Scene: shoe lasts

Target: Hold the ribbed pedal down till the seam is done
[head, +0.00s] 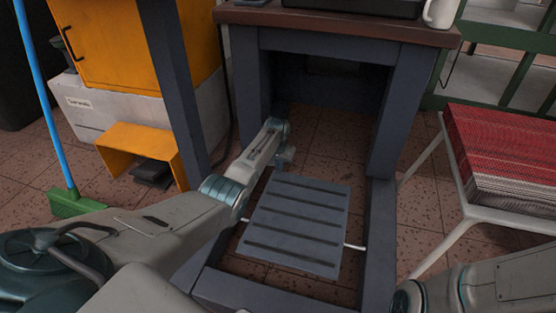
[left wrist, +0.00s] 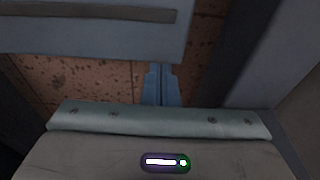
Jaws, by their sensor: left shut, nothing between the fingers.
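The ribbed pedal (head: 297,222) is a grey plate with several dark grooves, set low inside a dark frame under a bench. Part of it also shows at the top left of the left wrist view (left wrist: 90,38). My left arm reaches over the frame, and my left gripper (head: 285,157) is at the pedal's far left edge. In the left wrist view the fingers (left wrist: 162,72) are shut and empty, with their tips close to the plate's edge. I cannot tell whether they touch it. My right gripper is out of view. No seam is visible.
A wooden bench top (head: 340,24) carries a dark object and a pale mug (head: 440,12). At left are a yellow cabinet (head: 125,40), an orange cover (head: 145,145) over a dark pedal and a green broom (head: 80,203).

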